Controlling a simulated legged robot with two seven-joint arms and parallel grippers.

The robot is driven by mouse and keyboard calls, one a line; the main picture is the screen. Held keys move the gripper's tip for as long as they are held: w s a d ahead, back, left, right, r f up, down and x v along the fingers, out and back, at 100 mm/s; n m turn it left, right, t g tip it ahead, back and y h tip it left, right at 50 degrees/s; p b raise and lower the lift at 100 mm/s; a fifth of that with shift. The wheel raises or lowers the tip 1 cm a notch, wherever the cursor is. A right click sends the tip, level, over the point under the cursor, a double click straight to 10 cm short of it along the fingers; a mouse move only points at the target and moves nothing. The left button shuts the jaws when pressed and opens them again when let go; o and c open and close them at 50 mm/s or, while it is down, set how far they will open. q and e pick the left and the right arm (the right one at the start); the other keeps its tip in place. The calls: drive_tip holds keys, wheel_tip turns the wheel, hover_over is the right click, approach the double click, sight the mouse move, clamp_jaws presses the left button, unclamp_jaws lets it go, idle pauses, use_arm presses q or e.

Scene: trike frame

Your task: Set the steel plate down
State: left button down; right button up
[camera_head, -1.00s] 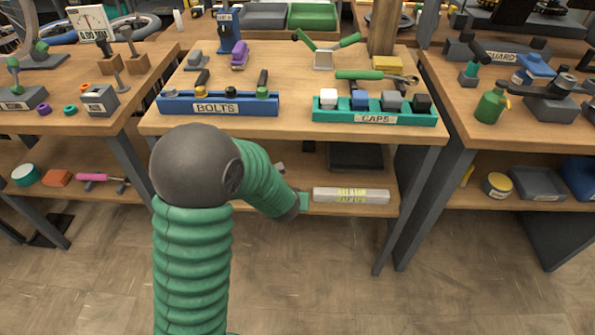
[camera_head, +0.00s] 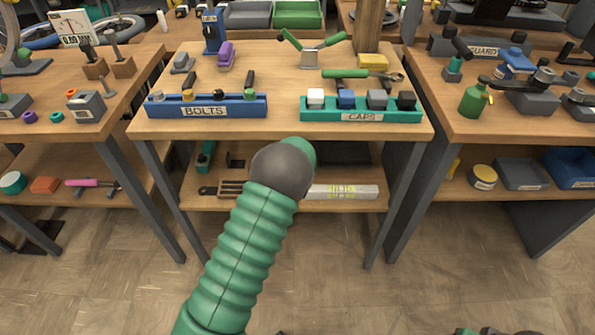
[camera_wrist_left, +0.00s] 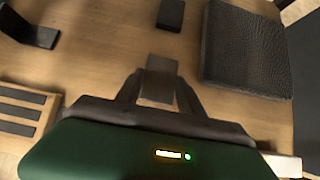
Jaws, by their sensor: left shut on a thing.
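The steel plate (camera_wrist_left: 160,78) shows in the left wrist view as a small grey piece between the dark fingers of my left gripper (camera_wrist_left: 160,88). The gripper is shut on it, over the wooden lower shelf (camera_wrist_left: 90,55). I cannot tell whether the plate touches the shelf. In the head view my left arm reaches under the middle bench, and its bulky elbow hides the gripper and plate.
A black textured pad (camera_wrist_left: 247,48) lies right of the gripper, and a small black block (camera_wrist_left: 171,14) lies ahead. A dark bracket (camera_wrist_left: 30,30) and a slotted piece (camera_wrist_left: 22,112) are left. A pale box (camera_head: 343,191) lies on the shelf. The bench top (camera_head: 285,125) overhangs it.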

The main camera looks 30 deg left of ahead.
use_arm(q)
drive_tip(key=shift+f, duration=0.9)
drive_tip(key=shift+r, duration=0.15)
use_arm(e)
drive_tip(key=shift+f, duration=0.65)
use_arm(q)
drive_tip(key=c, duration=0.7)
unclamp_jaws()
